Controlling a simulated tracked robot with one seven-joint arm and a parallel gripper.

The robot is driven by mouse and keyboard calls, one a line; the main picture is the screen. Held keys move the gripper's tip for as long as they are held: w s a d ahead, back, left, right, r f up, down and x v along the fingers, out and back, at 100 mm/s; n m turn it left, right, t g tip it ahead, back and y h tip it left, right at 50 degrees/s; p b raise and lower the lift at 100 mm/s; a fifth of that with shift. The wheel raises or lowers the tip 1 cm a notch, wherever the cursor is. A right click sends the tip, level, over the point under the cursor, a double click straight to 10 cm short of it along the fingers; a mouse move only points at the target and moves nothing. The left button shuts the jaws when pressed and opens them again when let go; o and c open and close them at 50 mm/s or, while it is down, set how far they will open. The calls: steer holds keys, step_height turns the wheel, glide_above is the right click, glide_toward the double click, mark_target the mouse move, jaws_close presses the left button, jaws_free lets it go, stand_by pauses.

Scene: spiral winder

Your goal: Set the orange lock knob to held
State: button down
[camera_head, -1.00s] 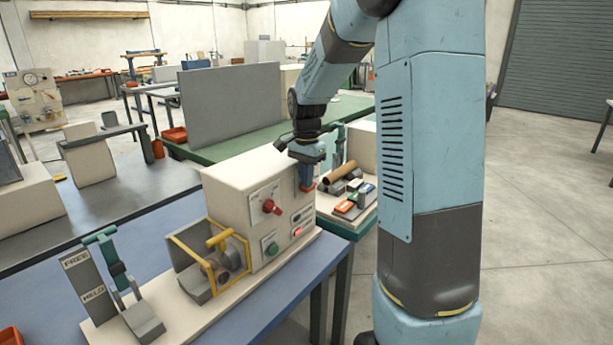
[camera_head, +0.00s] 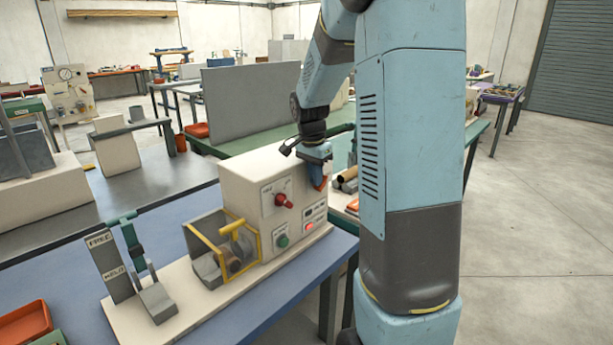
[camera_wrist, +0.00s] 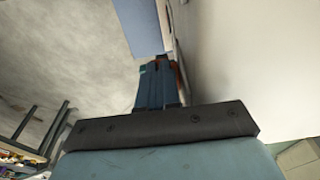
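The winder's cream box (camera_head: 235,190) stands on a cream base on the blue bench. A plate marked FREE and HELD (camera_head: 107,262) stands at the base's left end, beside a teal lever (camera_head: 131,242). I cannot pick out an orange lock knob there. My gripper (camera_head: 319,180) points down at the box's right front edge. An orange piece shows at its tip; I cannot tell whether it is a fingertip or something at the box. In the wrist view my gripper's blue fingers (camera_wrist: 160,72) look close together, with a small orange patch beside their ends. Their gap is unclear.
The box front carries a red knob (camera_head: 283,200), a green button (camera_head: 282,241) and a red-orange button (camera_head: 309,226). A yellow guard frame (camera_head: 224,250) stands left of the box. A grey panel (camera_head: 250,98) stands behind.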

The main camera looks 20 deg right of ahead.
steer(key=shift+a+f, duration=0.3)
steer(key=shift+f, duration=0.05)
stand_by(0.4)
steer(key=shift+d, duration=0.1)
stand_by(0.3)
steer(key=shift+w+d+r, duration=0.15)
steer(key=shift+d+r, duration=0.2)
steer(key=shift+d, duration=0.45)
step_height(320, 180, up, 14)
steer(key=a, duration=0.2)
steer(key=shift+s, duration=0.25)
stand_by(0.4)
steer(key=shift+w+d+r+g+y, duration=0.15)
steer(key=shift+d+y, duration=0.2)
steer(key=shift+d, duration=0.1)
steer(key=shift+w+d+r+g+y, duration=0.1)
steer(key=shift+d+r+g+y, duration=0.05)
steer(key=shift+d+y, duration=0.25)
